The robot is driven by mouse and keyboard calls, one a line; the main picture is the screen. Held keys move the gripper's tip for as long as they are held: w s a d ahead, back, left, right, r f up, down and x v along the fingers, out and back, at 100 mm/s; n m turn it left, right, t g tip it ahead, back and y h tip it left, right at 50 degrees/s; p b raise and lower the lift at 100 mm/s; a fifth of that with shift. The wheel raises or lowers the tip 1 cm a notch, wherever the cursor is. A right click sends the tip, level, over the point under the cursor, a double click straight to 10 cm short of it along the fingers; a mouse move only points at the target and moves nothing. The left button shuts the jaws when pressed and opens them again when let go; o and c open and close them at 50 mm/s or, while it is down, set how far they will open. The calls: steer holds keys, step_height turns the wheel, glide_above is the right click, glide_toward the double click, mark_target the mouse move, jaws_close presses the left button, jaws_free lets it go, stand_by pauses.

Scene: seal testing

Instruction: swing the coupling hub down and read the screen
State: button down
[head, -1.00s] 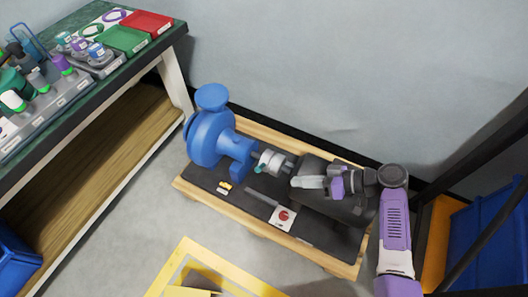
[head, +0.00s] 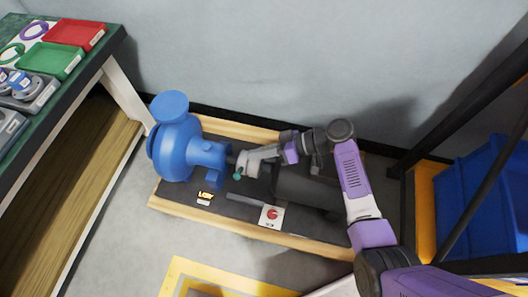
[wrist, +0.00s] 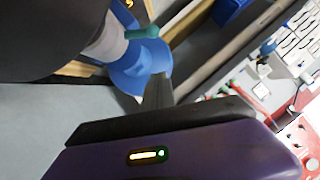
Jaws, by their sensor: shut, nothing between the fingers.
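The blue pump (head: 180,148) sits at the left of the wooden-edged base. To its right is the pale coupling hub (head: 249,170) with a teal piece (head: 238,175) on it. My gripper (head: 245,160) is shut and empty, its pale fingers over the hub's upper side and partly hiding it. I cannot tell whether they touch. In the wrist view the hub (wrist: 106,45) and teal piece (wrist: 145,32) show beside my dark finger. A small dark screen (head: 206,197) with yellow-orange marks lies in front of the pump; I cannot read it surely.
A dark motor (head: 308,186) lies right of the hub, partly under my arm. A red knob on a white plate (head: 271,214) is at the front. A bench with trays (head: 50,60) is at left, blue bins (head: 485,205) at right. A yellow floor marking (head: 195,280) is in front.

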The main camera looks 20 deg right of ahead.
mark_target(238, 176)
steer(key=a+f+b, duration=0.2)
steer(key=a+f, duration=0.3)
steer(key=shift+s+f, duration=0.2)
steer(key=shift+f, duration=0.1)
steer(key=s+f+n+t+h+b, duration=0.1)
steer(key=a+f+n+b, duration=0.1)
steer(key=shift+s+a+n+t+h, duration=0.1)
steer(key=shift+s+n+t+h, duration=0.2)
steer(key=shift+s+t+h, duration=0.1)
steer(key=shift+r, duration=0.1)
stand_by(0.4)
